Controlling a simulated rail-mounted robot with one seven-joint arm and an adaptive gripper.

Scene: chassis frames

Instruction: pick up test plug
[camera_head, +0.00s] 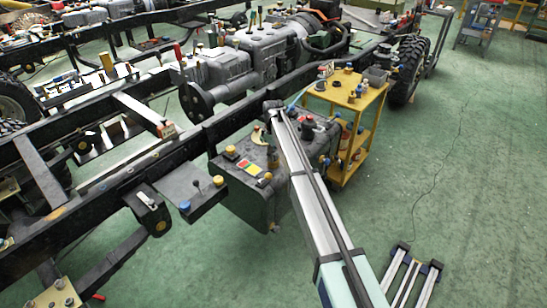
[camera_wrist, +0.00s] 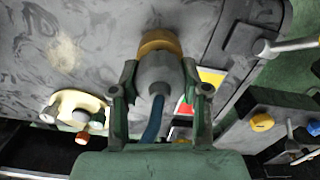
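The test plug (camera_wrist: 155,72) is a grey, rounded body with an orange-brown ring at its far end. A blue cable (camera_wrist: 153,120) comes out of it towards my gripper. My gripper (camera_wrist: 160,76) has one finger on each side of the plug, and the fingertips appear to press against its sides. The plug is in front of the dark grey box top; whether it touches that surface cannot be told. In the head view my arm reaches over the grey box (camera_head: 238,197), and the gripper and plug cannot be made out clearly there.
A red and yellow label (camera_wrist: 210,78) and a cream part with knobs (camera_wrist: 88,103) are close beside the fingers. A bracket with a yellow knob (camera_wrist: 262,122) is at the right. A yellow cart (camera_head: 366,118) stands beside the box. The green floor at right is mostly clear.

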